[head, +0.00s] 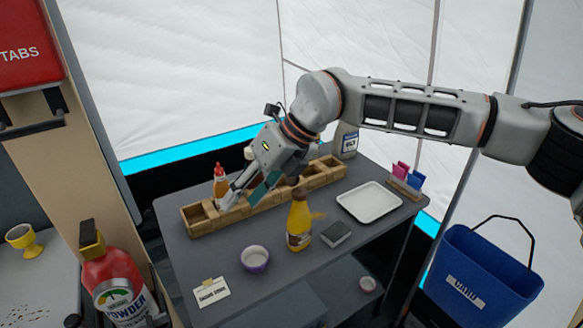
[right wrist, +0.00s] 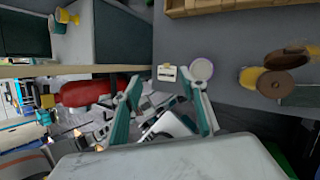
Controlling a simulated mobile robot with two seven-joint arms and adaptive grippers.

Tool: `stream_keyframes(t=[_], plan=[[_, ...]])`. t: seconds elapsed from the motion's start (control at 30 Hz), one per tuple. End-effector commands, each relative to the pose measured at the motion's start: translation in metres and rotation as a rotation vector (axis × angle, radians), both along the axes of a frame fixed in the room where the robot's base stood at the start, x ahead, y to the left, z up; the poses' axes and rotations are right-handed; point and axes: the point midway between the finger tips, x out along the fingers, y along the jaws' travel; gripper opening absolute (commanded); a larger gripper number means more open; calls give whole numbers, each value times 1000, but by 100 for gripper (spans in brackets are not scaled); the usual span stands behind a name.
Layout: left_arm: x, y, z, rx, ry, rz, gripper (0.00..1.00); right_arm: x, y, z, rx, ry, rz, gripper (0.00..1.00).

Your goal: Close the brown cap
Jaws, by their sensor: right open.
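A yellow bottle (head: 299,228) stands upright near the middle of the dark table. Its brown cap (head: 299,193) is on top. In the right wrist view a round brown cap (right wrist: 276,85) shows at the right, seen from above, with a second brown part beside it. I cannot tell clearly how these parts join. My left gripper is not in view.
The wooden compartment tray (head: 318,180) runs along the back, holding a red-tipped bottle (head: 220,187). A purple-rimmed bowl (head: 254,258), a label card (head: 211,291), a dark box (head: 336,233) and a white tray (head: 369,202) surround the yellow bottle. A blue bin (head: 480,275) stands right.

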Motion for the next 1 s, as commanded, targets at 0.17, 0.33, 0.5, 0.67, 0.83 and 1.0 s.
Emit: stream_keyframes(t=[0.17,0.33,0.5,0.67,0.83,1.0], plan=[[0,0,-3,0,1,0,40,61,-62,36,-218,-191,-89,42],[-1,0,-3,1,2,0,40,89,-96,62,-322,-278,-150,42],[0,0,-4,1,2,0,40,97,-103,60,-348,-298,-167,42],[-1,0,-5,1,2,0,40,103,-96,38,-347,-295,-165,42],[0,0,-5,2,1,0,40,110,-89,15,-345,-295,-165,42],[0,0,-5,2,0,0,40,116,-85,1,-344,-297,-166,42]])
